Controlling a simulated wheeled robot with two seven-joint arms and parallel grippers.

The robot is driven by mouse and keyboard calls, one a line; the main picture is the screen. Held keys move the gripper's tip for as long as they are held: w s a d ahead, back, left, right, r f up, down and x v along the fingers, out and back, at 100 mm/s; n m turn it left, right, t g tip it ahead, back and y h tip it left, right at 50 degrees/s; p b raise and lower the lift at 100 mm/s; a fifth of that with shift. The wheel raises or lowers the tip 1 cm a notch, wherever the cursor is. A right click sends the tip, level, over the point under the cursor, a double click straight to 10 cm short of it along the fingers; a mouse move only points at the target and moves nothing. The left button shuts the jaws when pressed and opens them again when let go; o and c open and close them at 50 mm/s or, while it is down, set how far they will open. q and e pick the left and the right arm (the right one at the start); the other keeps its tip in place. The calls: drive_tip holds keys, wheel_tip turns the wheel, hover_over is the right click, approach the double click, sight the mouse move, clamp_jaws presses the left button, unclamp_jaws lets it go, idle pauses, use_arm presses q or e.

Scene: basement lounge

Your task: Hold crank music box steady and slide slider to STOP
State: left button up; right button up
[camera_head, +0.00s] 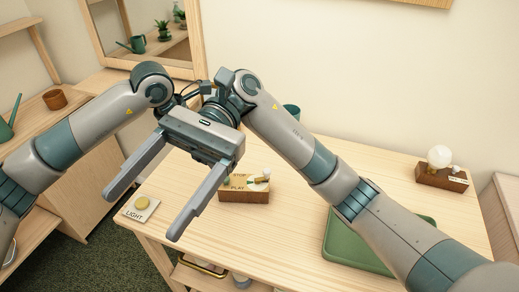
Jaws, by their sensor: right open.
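The crank music box (243,196) is a small brown wooden block with a light top, standing on the table (300,215). STOP and PLAY are lettered on its top. Small light and brass-coloured parts show there, but I cannot tell the slider's exact position. My right gripper (140,214) is open and empty, high in front of the box and to its left in the picture.
A LIGHT plate with a yellow button (141,203) lies at the table's left edge. A green tray (345,240) lies to the right, partly under my right arm. A wooden block with a bulb (441,174) stands far right. A teal cup (291,111) stands behind.

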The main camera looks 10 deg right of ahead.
drive_tip(key=w+d+r+m+t+y, duration=0.2)
drive_tip(key=w+r+m+t+y, duration=0.4)
drive_tip(key=w+r, duration=0.9)
drive_tip(key=m+t+h, duration=0.7)
drive_tip(key=m+h, duration=0.2)
drive_tip(key=h, duration=0.6)
hover_over(263, 179)
wheel_tip(263, 179, down, 30)
drive_tip(key=shift+f, duration=0.15)
drive_tip(key=shift+f, duration=0.1)
wheel_tip(263, 179, down, 17)
drive_tip(key=shift+f, duration=0.1)
